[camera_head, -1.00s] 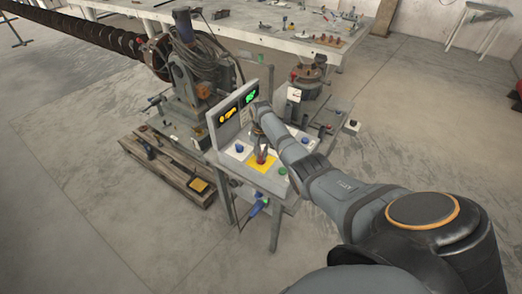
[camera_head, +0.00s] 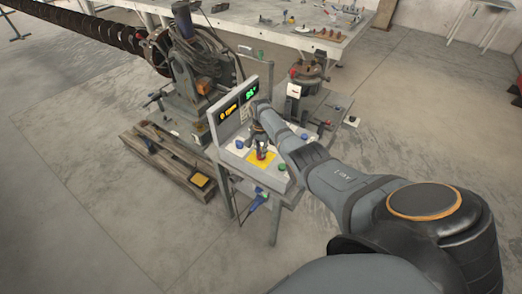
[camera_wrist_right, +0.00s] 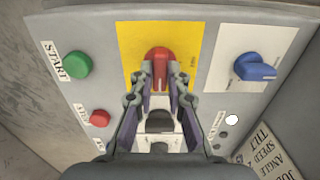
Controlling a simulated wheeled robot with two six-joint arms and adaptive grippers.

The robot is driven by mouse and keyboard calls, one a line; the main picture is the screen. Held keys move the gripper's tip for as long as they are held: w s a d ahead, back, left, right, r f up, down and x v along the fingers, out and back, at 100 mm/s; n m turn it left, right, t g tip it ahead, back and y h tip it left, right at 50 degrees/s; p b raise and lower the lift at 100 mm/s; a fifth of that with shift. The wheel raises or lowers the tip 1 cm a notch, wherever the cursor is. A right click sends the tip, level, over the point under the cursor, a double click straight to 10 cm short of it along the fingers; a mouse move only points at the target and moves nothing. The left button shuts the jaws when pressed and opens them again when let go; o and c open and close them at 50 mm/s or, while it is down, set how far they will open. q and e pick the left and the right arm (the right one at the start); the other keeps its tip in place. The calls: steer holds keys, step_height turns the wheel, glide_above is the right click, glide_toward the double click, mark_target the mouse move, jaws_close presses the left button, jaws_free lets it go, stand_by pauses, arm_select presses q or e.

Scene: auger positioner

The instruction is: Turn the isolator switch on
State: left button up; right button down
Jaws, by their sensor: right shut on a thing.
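The isolator switch is a red knob (camera_wrist_right: 159,58) on a yellow plate (camera_wrist_right: 133,40) in the right wrist view. The yellow plate also shows in the head view (camera_head: 259,165) on the sloped control panel. My right gripper (camera_wrist_right: 159,72) comes at the knob from below in the wrist view, with its fingertips on either side of it. It is shut on the red knob, which points roughly straight along the fingers. The fingertips hide part of the knob and its markings. My left gripper is not in view.
A green START button (camera_wrist_right: 76,65) and a smaller red button (camera_wrist_right: 99,118) lie left of the plate. A blue knob (camera_wrist_right: 253,68) on a white plate is to the right. A lit display board (camera_head: 237,104) stands behind the panel. A wooden pallet (camera_head: 178,166) lies left.

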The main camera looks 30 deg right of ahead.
steer(key=c, duration=1.3)
jaws_free()
step_height(320, 180, up, 12)
